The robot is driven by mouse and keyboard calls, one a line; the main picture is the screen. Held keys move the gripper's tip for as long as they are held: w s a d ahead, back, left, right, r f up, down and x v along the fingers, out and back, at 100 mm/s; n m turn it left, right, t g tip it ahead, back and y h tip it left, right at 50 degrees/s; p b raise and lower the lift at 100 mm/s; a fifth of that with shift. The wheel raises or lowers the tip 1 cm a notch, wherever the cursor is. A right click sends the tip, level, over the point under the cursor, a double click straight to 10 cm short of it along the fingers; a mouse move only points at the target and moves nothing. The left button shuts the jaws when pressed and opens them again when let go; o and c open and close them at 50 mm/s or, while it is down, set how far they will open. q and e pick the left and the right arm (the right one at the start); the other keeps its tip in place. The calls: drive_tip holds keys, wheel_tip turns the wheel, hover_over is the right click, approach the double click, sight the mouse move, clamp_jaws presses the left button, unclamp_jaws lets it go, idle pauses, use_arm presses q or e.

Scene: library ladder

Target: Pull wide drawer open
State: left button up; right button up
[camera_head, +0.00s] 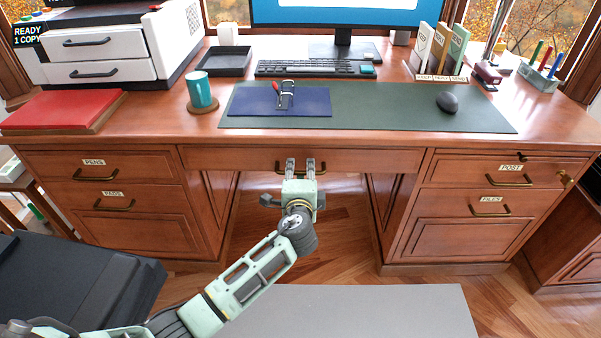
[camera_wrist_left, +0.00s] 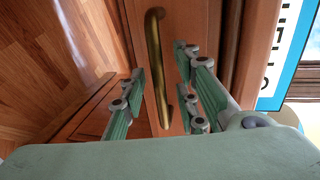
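The wide drawer (camera_head: 370,161) is the long centre drawer under the desktop, and its front looks flush with the desk. Its brass handle (camera_head: 281,168) is partly hidden behind my left gripper (camera_head: 300,166). In the left wrist view the brass handle (camera_wrist_left: 156,70) runs between the two green fingers of my left gripper (camera_wrist_left: 158,98). The fingers stand apart, with a gap on each side of the handle. My right gripper is not in view.
Side drawers labelled PENS (camera_head: 95,170) and POST (camera_head: 505,174) flank the knee space. On the desktop lie a teal mug (camera_head: 200,91), a green mat (camera_head: 400,108) and a keyboard (camera_head: 315,68). The wooden floor below the drawer is open.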

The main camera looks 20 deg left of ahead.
use_arm(q)
drive_tip(key=shift+c, duration=0.5)
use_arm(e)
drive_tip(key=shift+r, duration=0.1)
use_arm(q)
clamp_jaws()
